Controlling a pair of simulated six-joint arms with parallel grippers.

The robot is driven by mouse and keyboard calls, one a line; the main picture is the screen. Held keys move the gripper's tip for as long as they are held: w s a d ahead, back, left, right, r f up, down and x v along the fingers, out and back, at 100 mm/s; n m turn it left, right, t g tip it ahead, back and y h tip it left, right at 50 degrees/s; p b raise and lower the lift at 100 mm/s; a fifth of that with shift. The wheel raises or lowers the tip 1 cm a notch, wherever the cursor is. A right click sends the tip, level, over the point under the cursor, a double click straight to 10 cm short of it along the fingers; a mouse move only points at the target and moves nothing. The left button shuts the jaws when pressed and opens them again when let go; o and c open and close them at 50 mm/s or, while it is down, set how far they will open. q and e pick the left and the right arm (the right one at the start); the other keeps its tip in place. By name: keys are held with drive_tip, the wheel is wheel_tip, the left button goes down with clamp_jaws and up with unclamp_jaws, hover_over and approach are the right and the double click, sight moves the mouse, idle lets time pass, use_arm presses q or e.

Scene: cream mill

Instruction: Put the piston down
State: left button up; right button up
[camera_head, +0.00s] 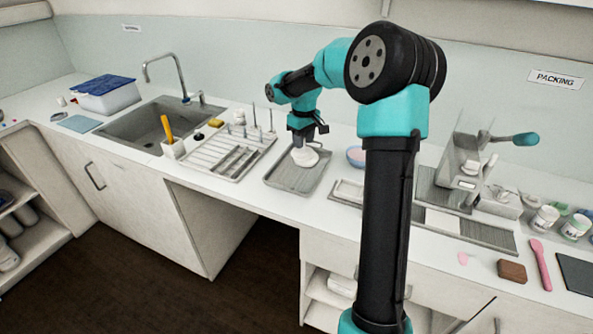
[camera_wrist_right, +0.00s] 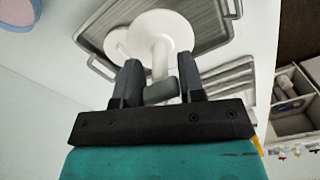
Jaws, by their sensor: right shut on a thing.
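The piston (camera_head: 304,157) is white, with a round disc and a stem. It is over the grey ridged tray (camera_head: 296,183) on the counter. My right gripper (camera_head: 305,136) points down above it and is shut on its upper end. In the right wrist view, the fingers (camera_wrist_right: 160,78) close on a grey crosspiece at the end of the white stem, and the piston's disc (camera_wrist_right: 172,28) is beyond, over the tray (camera_wrist_right: 214,30). I cannot tell whether the disc touches the tray. My left gripper is not in view.
A drying rack (camera_head: 213,157) with upright pegs stands left of the tray, near the sink (camera_head: 140,128). A bowl (camera_head: 356,158) is just right of it. A metal stand (camera_head: 461,165) and several jars are further right. The tray's near part is clear.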

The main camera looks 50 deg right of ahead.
sight(303, 152)
drive_tip(key=shift+f, duration=3.1)
drive_tip(key=shift+f, duration=0.1)
drive_tip(key=shift+f, duration=1.8)
drive_tip(key=o, duration=0.9)
drive_tip(key=shift+f, duration=0.1)
wheel_tip(303, 152, up, 12)
drive_tip(key=shift+r, duration=0.1)
